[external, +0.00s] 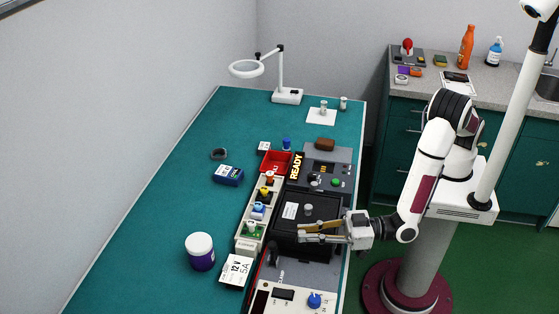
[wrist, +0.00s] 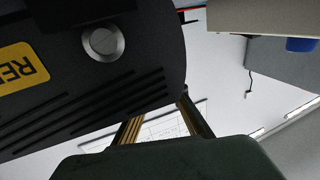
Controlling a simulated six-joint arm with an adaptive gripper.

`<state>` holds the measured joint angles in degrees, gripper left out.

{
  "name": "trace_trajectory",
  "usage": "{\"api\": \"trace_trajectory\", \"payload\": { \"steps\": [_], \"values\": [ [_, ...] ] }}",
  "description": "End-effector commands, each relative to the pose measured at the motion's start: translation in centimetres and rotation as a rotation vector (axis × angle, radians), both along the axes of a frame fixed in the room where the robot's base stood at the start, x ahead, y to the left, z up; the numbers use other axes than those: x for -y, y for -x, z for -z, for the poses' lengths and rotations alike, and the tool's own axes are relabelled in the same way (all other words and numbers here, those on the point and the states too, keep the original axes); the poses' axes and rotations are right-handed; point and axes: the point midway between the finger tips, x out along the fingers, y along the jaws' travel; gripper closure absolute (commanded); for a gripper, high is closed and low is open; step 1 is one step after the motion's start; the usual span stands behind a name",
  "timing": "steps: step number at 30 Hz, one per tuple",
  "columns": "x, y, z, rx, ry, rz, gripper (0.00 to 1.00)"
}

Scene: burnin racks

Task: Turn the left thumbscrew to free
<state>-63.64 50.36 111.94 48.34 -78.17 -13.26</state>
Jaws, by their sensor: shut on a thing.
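My gripper (external: 302,231) reaches in from the right over the near part of a black housing (external: 281,222). Its two fingers are shut on a small part that they hide, at the place of the left thumbscrew. I cannot see its angle. A grey round knob (external: 308,210) stands on the housing just beyond the fingers, apart from them. In the wrist view, my two fingers (wrist: 160,118) run up from the bottom, their tips hidden by a black body. A silver round button (wrist: 103,43) and a yellow label (wrist: 20,72) show on that body.
A control panel with a blue knob (external: 314,299) lies at the near end of the bench. A pale strip with small coloured parts (external: 246,235) runs along the housing's left. A READY sign (external: 295,167) and red bin (external: 269,166) stand beyond. The bench's left is mostly clear.

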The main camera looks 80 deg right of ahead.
Motion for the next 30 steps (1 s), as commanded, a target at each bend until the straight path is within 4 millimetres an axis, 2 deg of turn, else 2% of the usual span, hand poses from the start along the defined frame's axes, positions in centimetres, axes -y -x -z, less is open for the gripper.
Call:
{"api": "trace_trajectory", "payload": {
  "steps": [17,18,20,30],
  "values": [
    [0.16,0.05,0.03,-0.004,-0.002,-0.067,1.00],
    [0.16,0.06,0.03,-0.004,-0.002,-0.067,0.83],
    [0.16,0.06,0.03,-0.004,-0.002,-0.067,0.68],
    [0.14,0.06,0.03,-0.004,-0.001,-0.067,0.68]
  ]
}}
